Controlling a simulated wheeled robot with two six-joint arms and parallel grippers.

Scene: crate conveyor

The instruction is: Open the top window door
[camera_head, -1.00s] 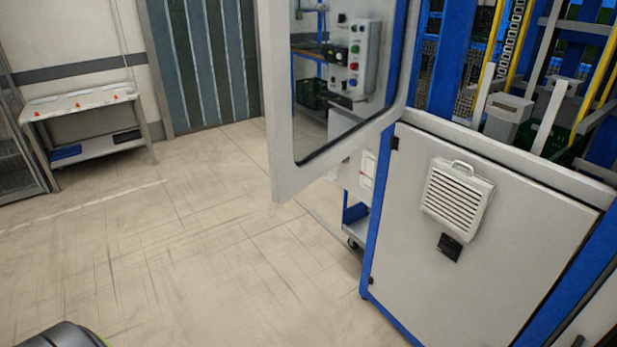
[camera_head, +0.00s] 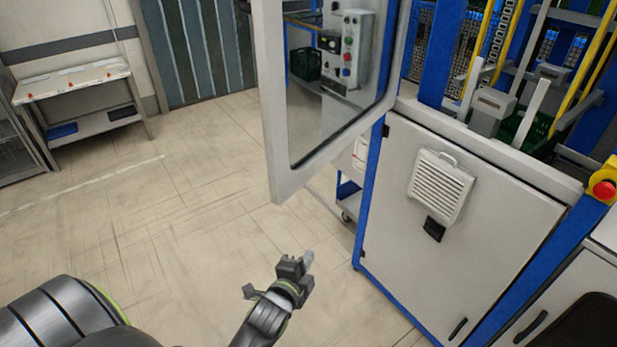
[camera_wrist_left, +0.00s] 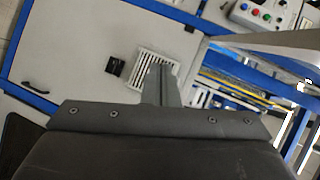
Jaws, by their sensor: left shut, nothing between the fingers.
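The top window door (camera_head: 272,130) has a light grey frame around a clear pane. It stands swung open on its hinge side at the blue post, projecting out from the machine. Through its pane a control box with coloured buttons shows. My left gripper (camera_head: 308,258) is shut and empty, below and in front of the door's lower edge, apart from it. In the left wrist view my shut fingers (camera_wrist_left: 160,84) point toward the lower cabinet, and part of the grey door frame (camera_wrist_left: 290,40) crosses the upper right. My right gripper is not in view.
The lower cabinet door (camera_head: 440,230) is closed and carries a white vent (camera_head: 440,187). A red emergency button (camera_head: 604,190) is at the right. A white bench (camera_head: 75,82) stands far left. The floor left of the machine is clear.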

